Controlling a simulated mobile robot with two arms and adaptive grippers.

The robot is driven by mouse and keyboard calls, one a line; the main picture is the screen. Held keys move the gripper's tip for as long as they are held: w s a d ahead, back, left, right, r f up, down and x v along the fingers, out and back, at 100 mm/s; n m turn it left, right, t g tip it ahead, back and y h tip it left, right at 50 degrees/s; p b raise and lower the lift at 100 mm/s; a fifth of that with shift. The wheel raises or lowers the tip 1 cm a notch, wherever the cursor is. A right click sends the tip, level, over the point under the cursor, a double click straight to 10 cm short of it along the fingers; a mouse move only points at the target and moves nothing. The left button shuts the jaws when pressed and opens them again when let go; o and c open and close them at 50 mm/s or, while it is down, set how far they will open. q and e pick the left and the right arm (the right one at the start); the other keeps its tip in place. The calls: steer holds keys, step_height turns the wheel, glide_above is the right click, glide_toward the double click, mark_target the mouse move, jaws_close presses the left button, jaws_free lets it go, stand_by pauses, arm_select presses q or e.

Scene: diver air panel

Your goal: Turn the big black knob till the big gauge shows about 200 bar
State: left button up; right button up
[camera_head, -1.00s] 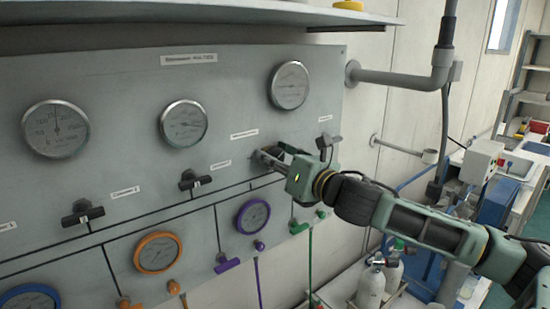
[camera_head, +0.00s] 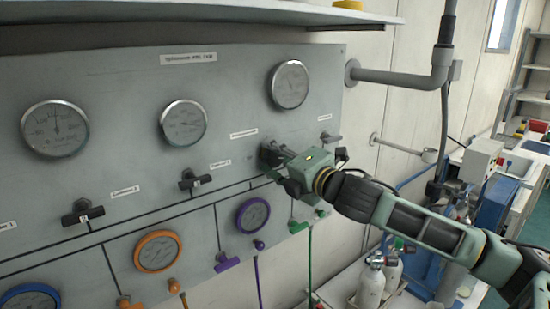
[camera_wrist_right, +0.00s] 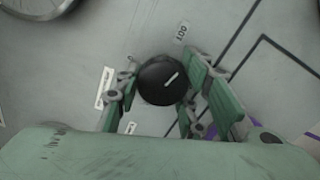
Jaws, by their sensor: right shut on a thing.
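The big black knob (camera_wrist_right: 160,82) shows in the right wrist view as a round black cap with a white line pointing up and to the right. My left gripper is not in view.
The grey panel (camera_head: 110,85) also carries two more metal-rimmed gauges (camera_head: 55,128), (camera_head: 184,123), black T-handles (camera_head: 82,212), and coloured gauges (camera_head: 158,252) lower down. A shelf (camera_head: 200,20) overhangs the panel. Pipes (camera_head: 400,80) run along the wall to the right.

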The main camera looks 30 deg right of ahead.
steer(key=m, duration=0.3)
steer(key=shift+m, duration=0.4)
steer(key=m, duration=0.3)
steer(key=shift+d+r+m, duration=0.1)
steer(key=shift+m, duration=0.2)
steer(key=m, duration=0.3)
steer(key=shift+d+m, duration=0.1)
steer(key=shift+m, duration=0.2)
steer(key=shift+d+m, duration=0.1)
steer(key=shift+m, duration=1.5)
steer(key=shift+r+m, duration=0.15)
steer(key=shift+m, duration=0.15)
steer(key=o, duration=1.1)
steer(key=shift+f, duration=0.2)
